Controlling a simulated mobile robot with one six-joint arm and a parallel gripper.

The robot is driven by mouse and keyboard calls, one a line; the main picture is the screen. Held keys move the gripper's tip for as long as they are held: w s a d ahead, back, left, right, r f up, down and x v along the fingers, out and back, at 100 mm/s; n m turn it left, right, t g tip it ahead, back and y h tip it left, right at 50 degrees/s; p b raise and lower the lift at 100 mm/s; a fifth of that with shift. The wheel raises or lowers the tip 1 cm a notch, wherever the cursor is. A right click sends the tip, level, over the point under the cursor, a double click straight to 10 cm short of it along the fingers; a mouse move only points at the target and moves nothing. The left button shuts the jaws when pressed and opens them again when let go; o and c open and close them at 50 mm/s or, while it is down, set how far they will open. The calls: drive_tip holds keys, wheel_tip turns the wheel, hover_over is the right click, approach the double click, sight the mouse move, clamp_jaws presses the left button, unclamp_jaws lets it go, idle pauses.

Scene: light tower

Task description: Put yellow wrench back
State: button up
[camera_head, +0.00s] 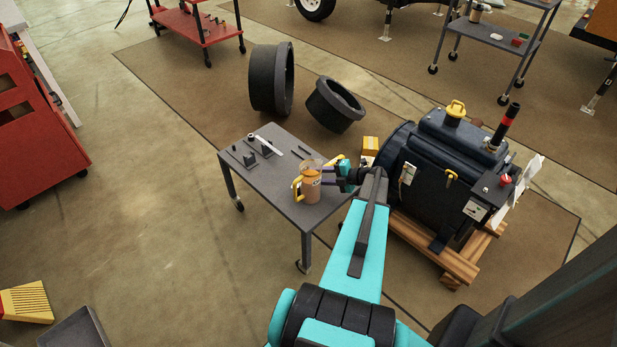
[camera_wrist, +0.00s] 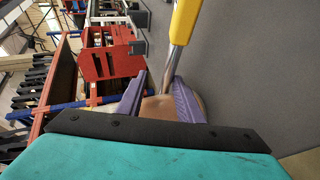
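A tan, partly clear jar-like container (camera_head: 312,187) stands near the right edge of the grey table (camera_head: 262,196). A yellow piece (camera_head: 297,188) shows at its left side. My gripper (camera_head: 335,168) is at its upper right, close to it. In the wrist view, a yellow handle (camera_wrist: 184,22) with a metal shaft (camera_wrist: 171,68) runs down toward the gap between my purple fingers (camera_wrist: 160,84). The tan container (camera_wrist: 158,108) shows between and behind the fingers. The fingers stand apart with a gap. I cannot see contact with the shaft, and its lower end is hidden.
Small dark holders (camera_head: 250,158) and a light tool (camera_head: 268,145) lie on the table's far left part. A dark blue machine (camera_head: 430,170) on a wooden pallet (camera_head: 440,258) stands close on the right.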

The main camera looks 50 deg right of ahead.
drive_tip(key=v, duration=0.6)
drive_tip(key=shift+s+d+r, duration=0.1)
drive_tip(key=shift+s+r, duration=0.05)
drive_tip(key=shift+s, duration=0.1)
idle(0.7)
